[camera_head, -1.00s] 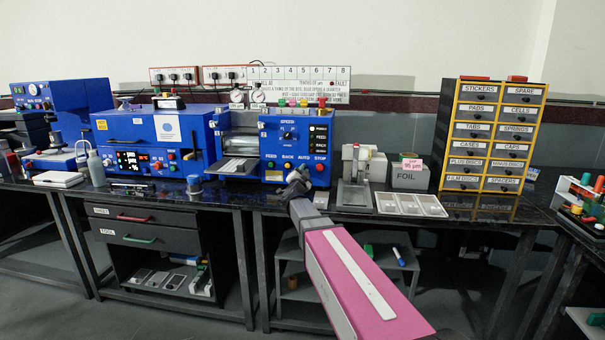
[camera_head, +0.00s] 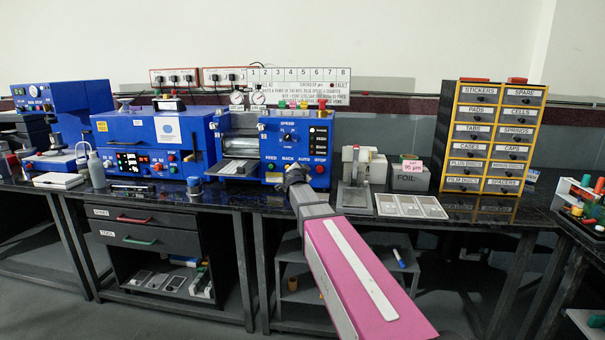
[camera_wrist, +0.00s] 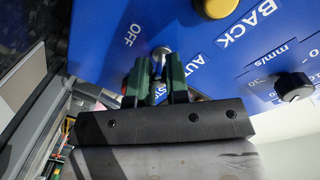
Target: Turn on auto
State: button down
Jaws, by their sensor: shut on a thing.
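The blue machine (camera_head: 268,150) in the middle of the bench has a front panel with a speed dial (camera_head: 288,137) and labels FEED, BACK, AUTO and STOP. In the wrist view, a small metal toggle switch (camera_wrist: 161,52) stands on the blue panel between the OFF label (camera_wrist: 132,35) and the AUTO label (camera_wrist: 196,72). My gripper (camera_wrist: 160,72) has its green fingertips on either side of the switch lever and is shut on it. The fingers hide part of the lever. In the head view my gripper (camera_head: 296,178) is at the panel's lower edge.
A yellow button (camera_wrist: 218,5) and a black knob (camera_wrist: 295,87) sit close by on the panel. A red STOP button (camera_head: 320,169) is right of my gripper. A grey press (camera_head: 354,190) and a white tray (camera_head: 410,206) stand to the right on the bench.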

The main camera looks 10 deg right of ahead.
jog(key=shift+w+r+g+y, duration=0.1)
jog(key=shift+r+g+y, duration=0.2)
jog(key=shift+g, duration=0.45)
jog(key=shift+r+g+y, duration=0.2)
jog(key=shift+r+g, duration=0.1)
jog(key=shift+g, duration=0.45)
jog(key=shift+r+g, duration=0.1)
jog(key=shift+g, duration=0.2)
jog(key=c, duration=1.1)
grip_release()
jog(key=v, duration=1)
jog(key=shift+s+r, duration=0.2)
jog(key=shift+s, duration=0.2)
